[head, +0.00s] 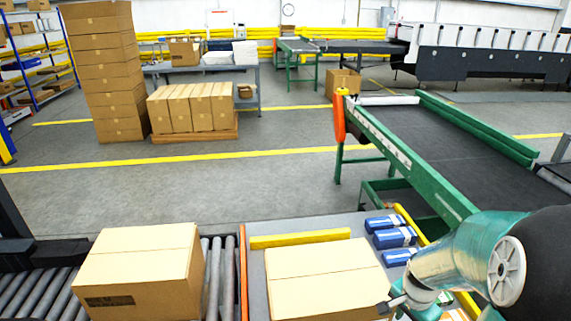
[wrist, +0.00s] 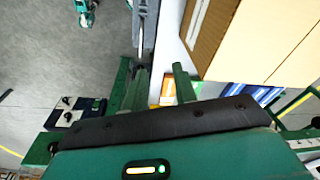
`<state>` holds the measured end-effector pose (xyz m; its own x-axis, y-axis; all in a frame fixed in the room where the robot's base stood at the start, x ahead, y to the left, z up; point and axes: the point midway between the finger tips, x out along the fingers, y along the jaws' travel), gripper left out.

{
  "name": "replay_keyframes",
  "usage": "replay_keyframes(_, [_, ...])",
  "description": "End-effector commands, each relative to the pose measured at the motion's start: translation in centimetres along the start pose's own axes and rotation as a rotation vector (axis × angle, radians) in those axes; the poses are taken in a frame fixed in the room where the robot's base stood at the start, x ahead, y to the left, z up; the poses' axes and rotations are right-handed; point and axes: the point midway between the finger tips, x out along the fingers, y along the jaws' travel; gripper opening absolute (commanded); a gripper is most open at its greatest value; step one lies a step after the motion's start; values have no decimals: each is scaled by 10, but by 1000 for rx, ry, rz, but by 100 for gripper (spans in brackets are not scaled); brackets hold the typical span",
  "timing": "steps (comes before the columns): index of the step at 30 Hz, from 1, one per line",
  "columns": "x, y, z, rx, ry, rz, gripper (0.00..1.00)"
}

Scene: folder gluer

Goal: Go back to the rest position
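My gripper (wrist: 155,76) shows in the wrist view as green fingers standing apart. Nothing is held between them. In the head view my teal arm comes in from the lower right, and the gripper end (head: 397,300) is at the bottom edge, close to the right side of a closed cardboard box (head: 325,275). The box lies on the grey work table (head: 257,224). In the wrist view the box (wrist: 268,38) fills the upper right, beside the fingers. I cannot tell whether they touch it. The task names no other object.
Blue packs (head: 394,238) and a yellow bar (head: 300,238) lie behind the box. Another carton (head: 140,270) sits on the roller conveyor (head: 222,285) at left. A green-framed belt machine (head: 450,140) stands right, close behind my arm.

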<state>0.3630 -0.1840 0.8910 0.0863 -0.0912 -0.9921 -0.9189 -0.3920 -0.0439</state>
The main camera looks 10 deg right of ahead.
Motion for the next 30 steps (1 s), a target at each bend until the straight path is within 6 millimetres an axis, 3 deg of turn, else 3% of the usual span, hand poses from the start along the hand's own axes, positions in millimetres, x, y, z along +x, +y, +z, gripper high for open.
replay_keyframes(1, [-22,-10,7,-73,27,-20,28])
replay_keyframes(9, [-115,-35,58,-452,127,-107,28])
replay_keyframes(18, [-201,-31,129,-867,238,-229,28])
replay_keyframes(24, [-234,-18,164,-1075,292,-298,28])
replay_keyframes(30, [-240,-12,173,-1133,305,-315,28])
